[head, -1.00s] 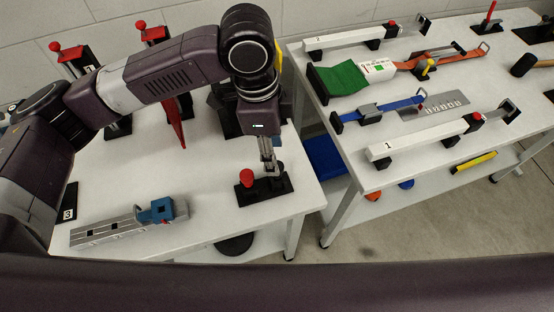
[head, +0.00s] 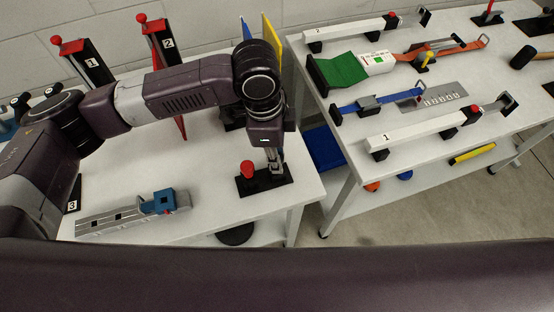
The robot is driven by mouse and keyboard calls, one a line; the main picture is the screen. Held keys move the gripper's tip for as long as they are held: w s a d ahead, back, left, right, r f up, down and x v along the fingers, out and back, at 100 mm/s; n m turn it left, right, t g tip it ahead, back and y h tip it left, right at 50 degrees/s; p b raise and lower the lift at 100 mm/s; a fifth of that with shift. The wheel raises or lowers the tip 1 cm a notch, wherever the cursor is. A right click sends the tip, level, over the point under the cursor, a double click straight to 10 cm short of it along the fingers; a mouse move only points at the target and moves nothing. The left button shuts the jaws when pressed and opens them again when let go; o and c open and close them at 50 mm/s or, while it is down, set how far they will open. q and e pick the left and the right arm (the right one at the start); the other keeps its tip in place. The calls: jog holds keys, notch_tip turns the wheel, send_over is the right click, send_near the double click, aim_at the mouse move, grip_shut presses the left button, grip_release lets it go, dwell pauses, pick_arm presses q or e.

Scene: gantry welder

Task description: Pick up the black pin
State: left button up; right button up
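A black base (head: 245,189) sits near the right front corner of the left table, with a red-topped piece (head: 247,169) standing on it. My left gripper (head: 274,163) points down just above or at the right part of this base, beside the red-topped piece. I cannot make out a separate black pin; it may be hidden by the fingers. The fingers look close together, but whether they hold anything is too small to tell. My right gripper is not in view.
A grey fixture with a blue block (head: 160,202) lies at the table's front left. Red-topped posts (head: 88,62) stand at the back. The right table holds long white clamps (head: 415,130), a green-ended strap (head: 346,72) and tools. A floor gap separates the tables.

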pick_arm(q)
grip_shut()
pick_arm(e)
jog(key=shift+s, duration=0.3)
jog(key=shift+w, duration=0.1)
